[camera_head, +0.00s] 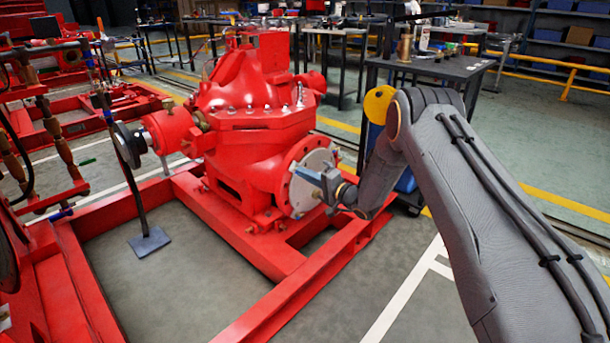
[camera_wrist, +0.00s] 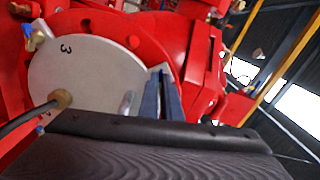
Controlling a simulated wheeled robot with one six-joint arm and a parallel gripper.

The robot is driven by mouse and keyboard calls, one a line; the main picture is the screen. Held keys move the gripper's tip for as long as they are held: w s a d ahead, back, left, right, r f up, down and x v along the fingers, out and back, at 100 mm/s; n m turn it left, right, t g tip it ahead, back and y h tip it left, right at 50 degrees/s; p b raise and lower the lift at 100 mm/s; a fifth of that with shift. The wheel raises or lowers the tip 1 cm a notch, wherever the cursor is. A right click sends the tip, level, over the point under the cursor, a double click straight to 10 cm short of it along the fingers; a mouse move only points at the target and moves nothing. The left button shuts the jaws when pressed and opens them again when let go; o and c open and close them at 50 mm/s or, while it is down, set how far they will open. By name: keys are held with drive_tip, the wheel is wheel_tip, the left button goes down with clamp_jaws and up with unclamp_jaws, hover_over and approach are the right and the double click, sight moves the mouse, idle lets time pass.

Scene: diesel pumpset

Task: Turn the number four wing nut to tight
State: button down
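A round grey cover plate (camera_head: 318,178) is on the red pump's (camera_head: 250,130) right-hand flange. In the wrist view the plate (camera_wrist: 85,65) bears a black "3", with a small fitting that looks like a wing nut (camera_wrist: 35,36) at its upper left edge. No number four is readable, and I cannot make out its wing nut. My gripper (camera_head: 297,172) is at the plate, its blue fingers pointing toward it. In the wrist view its fingers (camera_wrist: 162,88) lie close together at the plate's right edge. Whether anything is between them is hidden.
A brass fitting with a dark hose (camera_wrist: 62,98) sits on the plate's lower part. Red frame rails (camera_head: 290,300) run around the pump's base. A dark table (camera_head: 435,65) with tools stands behind my arm. Floor is clear at the lower right.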

drive_tip(key=shift+f+m, duration=0.1)
drive_tip(key=shift+m, duration=0.5)
drive_tip(key=c, duration=2)
unclamp_jaws()
drive_tip(key=shift+p+v, duration=1)
drive_tip(key=shift+v, duration=2.9)
drive_tip(key=shift+a, duration=0.15)
